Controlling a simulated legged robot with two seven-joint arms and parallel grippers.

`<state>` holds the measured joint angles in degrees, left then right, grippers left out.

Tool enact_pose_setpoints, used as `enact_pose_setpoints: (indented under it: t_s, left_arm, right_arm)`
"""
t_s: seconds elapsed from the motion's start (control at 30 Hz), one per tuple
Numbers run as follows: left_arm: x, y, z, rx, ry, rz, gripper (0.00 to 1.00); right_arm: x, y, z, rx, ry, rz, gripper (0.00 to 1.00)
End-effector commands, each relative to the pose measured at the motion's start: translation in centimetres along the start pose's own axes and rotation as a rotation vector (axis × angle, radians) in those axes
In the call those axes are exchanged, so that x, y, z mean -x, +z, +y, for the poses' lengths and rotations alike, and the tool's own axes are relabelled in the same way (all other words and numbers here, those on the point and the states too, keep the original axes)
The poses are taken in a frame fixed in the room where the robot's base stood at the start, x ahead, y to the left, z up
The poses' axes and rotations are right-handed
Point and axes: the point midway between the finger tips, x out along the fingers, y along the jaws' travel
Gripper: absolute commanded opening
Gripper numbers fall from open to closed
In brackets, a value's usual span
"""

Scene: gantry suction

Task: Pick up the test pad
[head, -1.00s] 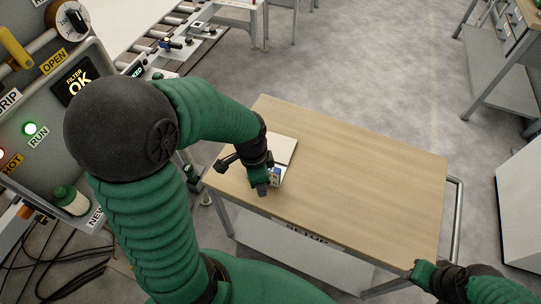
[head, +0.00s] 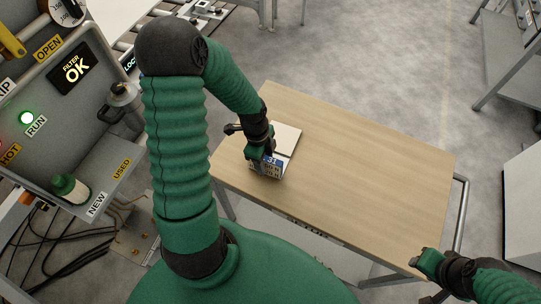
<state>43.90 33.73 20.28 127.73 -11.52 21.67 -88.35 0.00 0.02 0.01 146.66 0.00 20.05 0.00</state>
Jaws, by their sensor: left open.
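A pale flat square slab (head: 287,136) lies on the wooden table top, near its left end. I cannot tell for certain which of the two is the test pad. My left gripper (head: 260,155) points down at the printed block, open, its fingers at the block's top edge. The arm and fingers hide part of the block and slab, and contact is unclear. My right gripper (head: 421,262) is by the table's near right corner, away from both; its jaw gap is not clear.
The wooden table (head: 370,160) is bare to the right of the slab. A metal handle rail (head: 462,210) runs along its right end. A grey panel station with a green-capped bottle (head: 70,188) stands at the left. A white cabinet (head: 524,205) stands at the right.

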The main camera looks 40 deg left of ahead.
Motion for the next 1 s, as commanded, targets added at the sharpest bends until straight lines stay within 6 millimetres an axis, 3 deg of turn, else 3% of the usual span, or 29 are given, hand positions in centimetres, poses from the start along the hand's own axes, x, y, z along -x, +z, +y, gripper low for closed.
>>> enact_pose_setpoints:
  t_s: [0.17,0.43,0.8,1.0]
  left_arm:
    - [-3.2,-0.1,-0.2,-0.001,0.003,0.000,0.49]
    - [-3.6,0.0,-0.3,0.000,0.000,-0.001,0.48]
    - [-3.6,0.1,-0.3,0.000,0.001,-0.001,0.00]
    - [-3.6,0.1,-0.3,0.001,0.001,-0.001,0.00]
  right_arm:
    - [-0.5,0.1,0.0,0.000,0.000,0.000,0.36]
    - [-0.4,0.1,0.0,0.000,0.000,0.000,0.36]
    - [-0.4,0.1,0.0,0.000,0.000,0.000,0.36]
    - [-0.4,0.1,0.0,0.000,0.000,0.000,0.36]
